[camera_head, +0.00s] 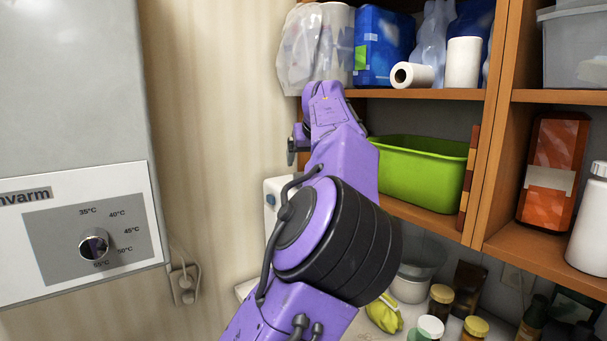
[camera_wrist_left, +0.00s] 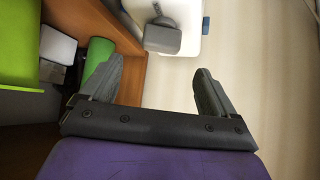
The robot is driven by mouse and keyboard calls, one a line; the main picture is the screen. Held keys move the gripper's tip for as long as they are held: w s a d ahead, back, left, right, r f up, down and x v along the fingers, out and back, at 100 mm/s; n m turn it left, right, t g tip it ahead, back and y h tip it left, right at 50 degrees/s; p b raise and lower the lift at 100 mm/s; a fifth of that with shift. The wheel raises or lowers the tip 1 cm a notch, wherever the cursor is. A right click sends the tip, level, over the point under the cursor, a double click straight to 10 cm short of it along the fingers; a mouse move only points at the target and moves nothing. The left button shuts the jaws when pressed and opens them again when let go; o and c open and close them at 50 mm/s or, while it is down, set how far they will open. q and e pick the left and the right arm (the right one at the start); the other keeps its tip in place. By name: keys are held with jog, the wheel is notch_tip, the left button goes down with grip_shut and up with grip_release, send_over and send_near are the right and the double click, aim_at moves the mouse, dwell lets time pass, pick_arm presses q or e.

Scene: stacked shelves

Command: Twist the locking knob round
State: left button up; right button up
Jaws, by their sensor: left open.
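A white unit (camera_wrist_left: 190,20) fills the top of the left wrist view, with a grey knob-like part (camera_wrist_left: 162,37) on its face. I cannot tell for sure that this is the locking knob. My left gripper (camera_wrist_left: 158,70) is open and empty, its two fingers apart below the grey part and not touching it. In the head view my purple left arm reaches up the middle, and the left gripper (camera_head: 292,148) shows only as a dark finger by the wall. A white unit (camera_head: 271,212) shows partly behind the arm. My right gripper is not in view.
A wall heater with a round temperature dial (camera_head: 95,245) hangs at left. Wooden shelves (camera_head: 430,94) at right hold a green tub (camera_head: 425,170), paper rolls (camera_head: 412,75) and bottles. Several jars (camera_head: 440,298) stand below.

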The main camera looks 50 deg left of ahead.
pick_arm(q)
jog(key=p+x, duration=0.2)
jog(key=x, duration=0.7)
jog(key=shift+r, duration=0.1)
jog(key=shift+a+f, duration=0.2)
jog(key=shift+f, duration=0.05)
jog(key=c, duration=1)
